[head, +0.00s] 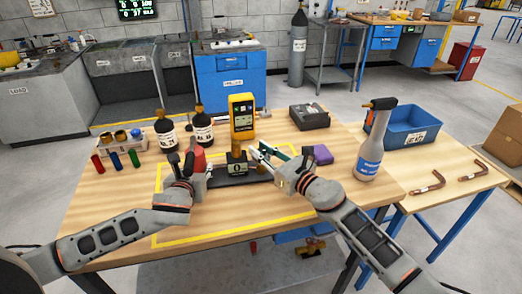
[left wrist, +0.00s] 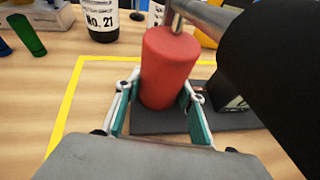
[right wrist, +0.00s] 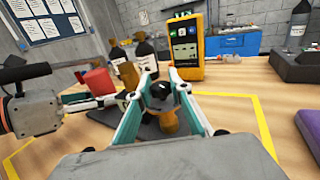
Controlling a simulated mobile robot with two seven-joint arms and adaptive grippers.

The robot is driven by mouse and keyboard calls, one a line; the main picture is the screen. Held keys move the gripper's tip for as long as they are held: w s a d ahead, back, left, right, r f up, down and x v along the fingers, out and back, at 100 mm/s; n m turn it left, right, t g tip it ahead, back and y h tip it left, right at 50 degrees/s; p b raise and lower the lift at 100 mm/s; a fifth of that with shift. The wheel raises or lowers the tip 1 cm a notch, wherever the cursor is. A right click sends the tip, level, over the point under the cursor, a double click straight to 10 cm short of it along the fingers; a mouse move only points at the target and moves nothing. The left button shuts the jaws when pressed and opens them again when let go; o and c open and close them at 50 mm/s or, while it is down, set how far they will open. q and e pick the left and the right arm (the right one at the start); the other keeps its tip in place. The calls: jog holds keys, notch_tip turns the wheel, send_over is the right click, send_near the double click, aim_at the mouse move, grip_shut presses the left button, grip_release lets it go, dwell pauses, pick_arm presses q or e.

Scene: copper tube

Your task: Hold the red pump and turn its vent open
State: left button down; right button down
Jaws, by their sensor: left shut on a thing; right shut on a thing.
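The red pump (head: 197,160) stands upright on a dark base plate (head: 258,174). It is a red cylinder (left wrist: 168,62) with a metal rod at its top in the left wrist view. My left gripper (left wrist: 160,92) has its teal-padded fingers on both sides of the cylinder and is shut on it. My right gripper (head: 262,156) reaches in from the right over the plate. In the right wrist view its fingers (right wrist: 158,92) close around a dark knob (right wrist: 160,94) above a brass part (right wrist: 169,121). I take this knob for the vent; its turn position is unclear.
A yellow meter (head: 241,115) stands behind the base. Dark bottles (head: 202,128) are behind left, with coloured tubes (head: 115,159) nearby. The table front is clear.

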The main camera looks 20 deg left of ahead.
jog(key=shift+s+a+r, duration=0.1)
jog(key=shift+a, duration=0.05)
jog(key=c, duration=1.9)
grip_release()
jog(key=shift+o, duration=0.6)
jog(key=shift+d+f, duration=0.2)
jog(key=shift+d, duration=0.05)
jog(key=shift+d, duration=0.25)
jog(key=v, duration=1.1)
jog(key=shift+s, duration=0.2)
jog(key=shift+c, duration=0.2)
